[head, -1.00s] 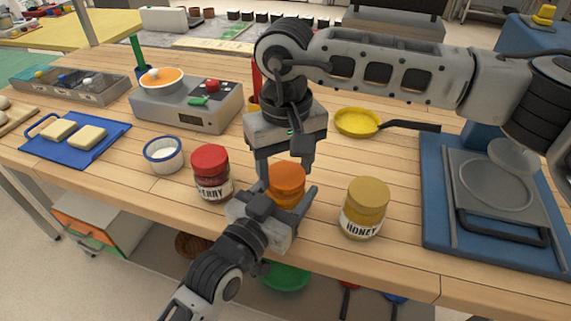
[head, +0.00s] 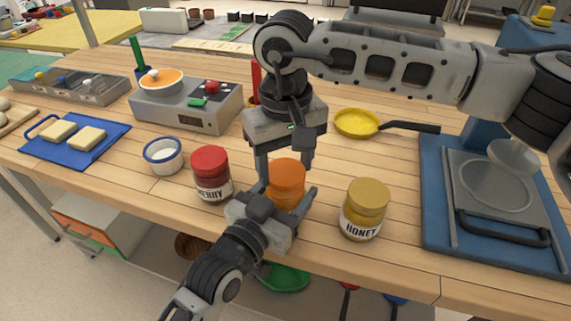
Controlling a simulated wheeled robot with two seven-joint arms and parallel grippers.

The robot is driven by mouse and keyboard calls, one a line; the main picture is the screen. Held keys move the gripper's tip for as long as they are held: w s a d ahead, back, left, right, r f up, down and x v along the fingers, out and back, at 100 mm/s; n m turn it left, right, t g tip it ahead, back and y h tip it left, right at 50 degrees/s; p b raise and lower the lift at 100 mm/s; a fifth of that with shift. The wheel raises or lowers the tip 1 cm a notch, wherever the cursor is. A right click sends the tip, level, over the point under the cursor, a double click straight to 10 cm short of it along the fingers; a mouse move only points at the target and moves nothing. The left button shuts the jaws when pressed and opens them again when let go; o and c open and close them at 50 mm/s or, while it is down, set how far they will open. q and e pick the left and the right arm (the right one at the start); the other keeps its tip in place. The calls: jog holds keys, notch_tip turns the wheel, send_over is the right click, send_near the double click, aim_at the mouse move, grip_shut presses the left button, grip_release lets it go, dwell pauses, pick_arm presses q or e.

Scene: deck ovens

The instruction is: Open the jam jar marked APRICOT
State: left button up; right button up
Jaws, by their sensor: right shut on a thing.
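A jar with an orange lid (head: 287,173) stands near the front edge of the wooden counter. Its label is hidden behind my left gripper, so I cannot read its name. Whether the lid is apart from the glass is hidden.
A red-lidded jar (head: 211,174), its label partly hidden and ending in "ERRY", stands close on the left. The HONEY jar (head: 365,209) stands on the right. Bare counter lies behind the HONEY jar.

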aim_at(285, 171)
jog(key=shift+r, duration=0.6)
jog(key=shift+r, duration=2)
pick_arm(q)
jog(key=o, duration=2)
jog(key=shift+c, duration=0.2)
